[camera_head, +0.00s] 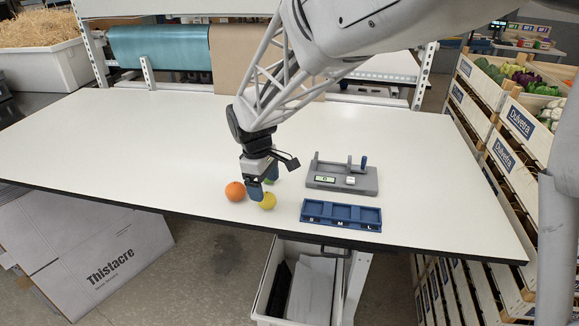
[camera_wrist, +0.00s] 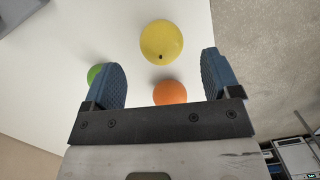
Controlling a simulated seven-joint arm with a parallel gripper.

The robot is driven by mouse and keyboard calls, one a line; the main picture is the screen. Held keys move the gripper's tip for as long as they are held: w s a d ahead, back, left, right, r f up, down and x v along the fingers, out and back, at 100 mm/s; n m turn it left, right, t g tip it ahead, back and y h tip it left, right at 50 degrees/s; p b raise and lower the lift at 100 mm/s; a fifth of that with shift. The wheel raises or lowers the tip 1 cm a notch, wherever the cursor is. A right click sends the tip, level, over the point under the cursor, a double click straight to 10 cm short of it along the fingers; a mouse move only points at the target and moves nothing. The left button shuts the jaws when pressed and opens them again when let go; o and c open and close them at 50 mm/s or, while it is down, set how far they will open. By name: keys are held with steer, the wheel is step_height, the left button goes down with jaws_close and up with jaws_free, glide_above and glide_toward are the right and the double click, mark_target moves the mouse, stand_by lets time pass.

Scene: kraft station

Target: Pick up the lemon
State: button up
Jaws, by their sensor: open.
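The yellow lemon (camera_head: 267,201) lies on the white table near its front edge, and it also shows in the wrist view (camera_wrist: 161,42). My gripper (camera_head: 257,192) is above the table just behind the lemon. In the wrist view my gripper (camera_wrist: 164,80) is open with blue padded fingers. The lemon appears beyond the fingertips, roughly centred between them, with nothing held.
An orange (camera_head: 235,191) sits left of the lemon, and a green fruit (camera_wrist: 97,74) is partly hidden behind a finger. A blue tray (camera_head: 341,214) and a grey device (camera_head: 342,181) stand to the right. The table's left side is clear.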

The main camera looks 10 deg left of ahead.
mark_target(265, 192)
stand_by(0.3)
steer(key=shift+s+d+f, duration=0.1)
steer(key=shift+d+f, duration=0.05)
steer(key=shift+f, duration=1.15)
steer(key=shift+s+d+f, duration=0.1)
steer(key=shift+f, duration=1.2)
steer(key=c, duration=1)
steer(key=shift+w+r, duration=0.1)
steer(key=shift+r, duration=0.05)
steer(key=shift+c, duration=0.2)
steer(key=shift+r, duration=1.4)
steer(key=shift+s+d+r, duration=0.15)
steer(key=shift+s+r, duration=0.05)
steer(key=shift+r, duration=0.1)
steer(key=s+d+r, duration=0.1)
steer(key=s+d, duration=0.7)
steer(key=s, duration=0.5)
steer(key=shift+d+r, duration=0.15)
steer(key=shift+d, duration=0.1)
